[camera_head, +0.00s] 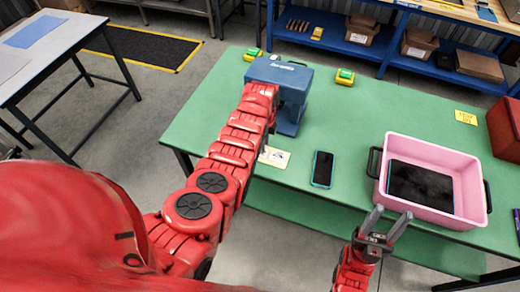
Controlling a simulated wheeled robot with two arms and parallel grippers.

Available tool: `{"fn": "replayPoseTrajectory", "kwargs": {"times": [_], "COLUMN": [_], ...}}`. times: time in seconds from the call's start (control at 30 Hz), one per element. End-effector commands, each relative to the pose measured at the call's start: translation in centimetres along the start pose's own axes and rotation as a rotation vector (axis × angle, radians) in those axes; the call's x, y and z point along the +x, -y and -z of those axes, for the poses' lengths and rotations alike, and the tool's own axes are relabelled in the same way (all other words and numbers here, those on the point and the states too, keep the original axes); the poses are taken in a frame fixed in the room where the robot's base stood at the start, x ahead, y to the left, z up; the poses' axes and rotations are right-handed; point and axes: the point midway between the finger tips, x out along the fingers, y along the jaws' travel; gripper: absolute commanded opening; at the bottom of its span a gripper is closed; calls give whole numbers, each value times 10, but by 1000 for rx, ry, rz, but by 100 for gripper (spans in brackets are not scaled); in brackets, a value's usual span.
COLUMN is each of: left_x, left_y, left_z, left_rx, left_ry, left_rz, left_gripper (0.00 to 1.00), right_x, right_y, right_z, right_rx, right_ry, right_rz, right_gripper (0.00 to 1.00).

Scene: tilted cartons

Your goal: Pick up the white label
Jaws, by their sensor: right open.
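A small pale label (274,157) with printed marks lies on the green table (225,115) near its front edge, just right of my left forearm. My left arm reaches over the table to a blue device (282,73). The left wrist meets the device, and its fingers are hidden there, so I cannot tell whether they hold it. My right gripper (385,224) is open and empty, with its two grey fingers apart, at the front edge by the pink bin. It is well to the right of the label and apart from it.
A black phone (322,169) lies between the label and the pink bin (403,146), which holds a dark tablet (420,184). A yellow note (466,117) and a red box (506,128) are at the right. Green-and-yellow items (345,77) sit at the back edge.

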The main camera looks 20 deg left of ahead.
Motion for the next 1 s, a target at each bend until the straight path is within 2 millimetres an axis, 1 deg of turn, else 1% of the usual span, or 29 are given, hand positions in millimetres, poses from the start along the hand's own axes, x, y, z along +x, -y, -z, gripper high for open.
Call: {"fn": "replayPoseTrajectory", "kwargs": {"times": [0.17,0.37,0.5,0.57,0.6,1.0], "left_x": [4,4,4,4,4,4], "left_y": [-1,-1,-1,-1,-1,-1], "left_z": [0,0,0,0,0,0], "left_rx": [0,0,0,0,0,0], "left_ry": [0,0,0,0,1,1], "left_rz": [-2,-1,-1,-1,-1,-1], "left_gripper": [39,39,14,3,0,0], "right_x": [1,1,1,1,1,1], "right_y": [0,0,0,0,0,0], "right_z": [0,0,0,0,0,0], "right_rx": [0,0,0,0,0,0], "right_ry": [0,0,0,0,0,0], "right_rz": [0,0,0,0,0,0], "right_gripper": [50,50,50,50,50,50]}}
